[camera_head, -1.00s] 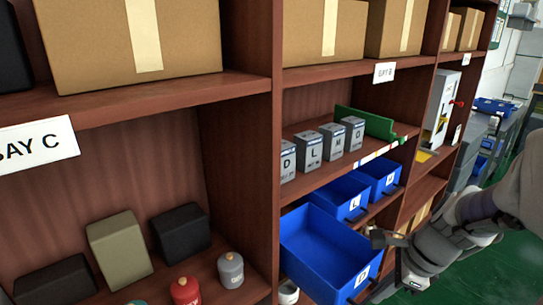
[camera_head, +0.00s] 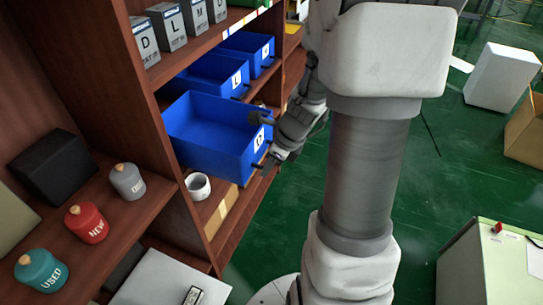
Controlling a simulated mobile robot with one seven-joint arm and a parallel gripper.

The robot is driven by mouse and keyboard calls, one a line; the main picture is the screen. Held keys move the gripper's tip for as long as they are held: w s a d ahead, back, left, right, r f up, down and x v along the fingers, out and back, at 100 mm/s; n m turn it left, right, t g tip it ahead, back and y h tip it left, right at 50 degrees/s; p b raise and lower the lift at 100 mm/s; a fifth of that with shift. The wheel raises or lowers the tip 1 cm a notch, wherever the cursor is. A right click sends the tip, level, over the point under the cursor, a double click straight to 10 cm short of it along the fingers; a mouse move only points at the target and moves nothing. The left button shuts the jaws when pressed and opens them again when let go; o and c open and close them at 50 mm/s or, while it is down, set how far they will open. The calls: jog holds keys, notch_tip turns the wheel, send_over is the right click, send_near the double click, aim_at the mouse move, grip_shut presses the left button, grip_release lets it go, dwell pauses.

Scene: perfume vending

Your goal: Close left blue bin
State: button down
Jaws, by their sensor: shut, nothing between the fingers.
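The left blue bin (camera_head: 208,137), with a white "D" label on its front, sticks out of the shelf well past the two other bins. It looks empty inside. My gripper (camera_head: 260,118) is shut, with its dark fingertips at the upper right of this bin's front, close to the rim. I cannot tell whether they touch it. My wrist lies to the right of the bin's front, and part of the gripper is hard to make out at this size.
Two more blue bins, the middle one (camera_head: 208,75) labelled "L" and a right one (camera_head: 250,50), sit further in. A white cup (camera_head: 198,186) stands below the left bin. Grey boxes (camera_head: 170,28) stand on the shelf above. Green floor (camera_head: 440,170) is open to the right.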

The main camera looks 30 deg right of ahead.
aim_at(183, 140)
jog(key=shift+w+a+r, duration=0.15)
jog(key=shift+w+a, duration=0.4)
jog(key=shift+w, duration=0.2)
jog(key=shift+w+a+r, duration=0.1)
jog(key=shift+w+a, duration=0.45)
jog(key=shift+w, duration=0.15)
jog(key=shift+w+a, duration=0.1)
jog(key=shift+w+a+r+p, duration=0.1)
jog(key=shift+w+a+p, duration=0.1)
jog(key=shift+p, duration=0.2)
jog(key=w+a+p, duration=0.3)
jog(key=w+a, duration=0.1)
jog(key=w, duration=0.1)
jog(key=w+a+p, duration=0.4)
jog(key=w, duration=0.2)
jog(key=w+a+p, duration=0.4)
jog(key=w, duration=0.1)
jog(key=shift+w+a, duration=0.25)
jog(key=shift+a, duration=0.15)
